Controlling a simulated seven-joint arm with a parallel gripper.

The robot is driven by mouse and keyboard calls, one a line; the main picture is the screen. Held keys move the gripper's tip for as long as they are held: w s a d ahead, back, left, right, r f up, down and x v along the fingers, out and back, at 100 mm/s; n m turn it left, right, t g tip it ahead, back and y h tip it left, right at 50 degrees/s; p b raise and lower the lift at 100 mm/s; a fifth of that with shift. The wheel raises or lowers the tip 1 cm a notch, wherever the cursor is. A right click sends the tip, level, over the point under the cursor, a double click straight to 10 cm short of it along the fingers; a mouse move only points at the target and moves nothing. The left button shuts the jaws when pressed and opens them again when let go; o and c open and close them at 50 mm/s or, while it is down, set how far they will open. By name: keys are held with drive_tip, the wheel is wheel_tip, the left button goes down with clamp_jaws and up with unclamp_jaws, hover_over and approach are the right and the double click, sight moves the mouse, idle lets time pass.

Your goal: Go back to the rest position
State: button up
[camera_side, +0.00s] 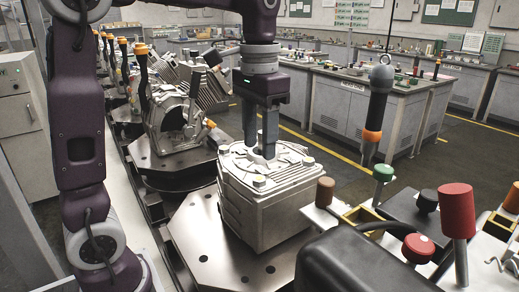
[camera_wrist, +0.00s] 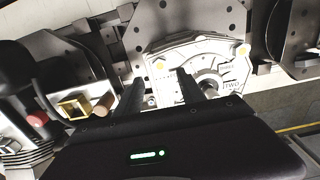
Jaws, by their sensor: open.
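My gripper (camera_side: 259,145) hangs pointing down over a pale metal housing (camera_side: 268,210) in the side view. Its two grey fingers are apart, and their tips are at or just above the top of the housing; I cannot tell whether they touch it. In the wrist view the fingers of my gripper (camera_wrist: 163,88) are spread over the same housing (camera_wrist: 190,60), with nothing seen held between them.
Another casting (camera_side: 178,120) stands on the conveyor behind. An orange-and-black tool (camera_side: 376,100) hangs on a cable at right. There is free air above the housing's right side.

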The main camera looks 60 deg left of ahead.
drive_tip(key=s+d+f+t, duration=0.2)
drive_tip(key=s, duration=0.6)
drive_tip(key=s+d+f+t, duration=0.1)
drive_tip(key=s+f+t, duration=0.1)
drive_tip(key=s, duration=0.6)
drive_tip(key=shift+d+f+t, duration=0.35)
drive_tip(key=shift+t, duration=0.45)
drive_tip(key=shift+s, duration=0.1)
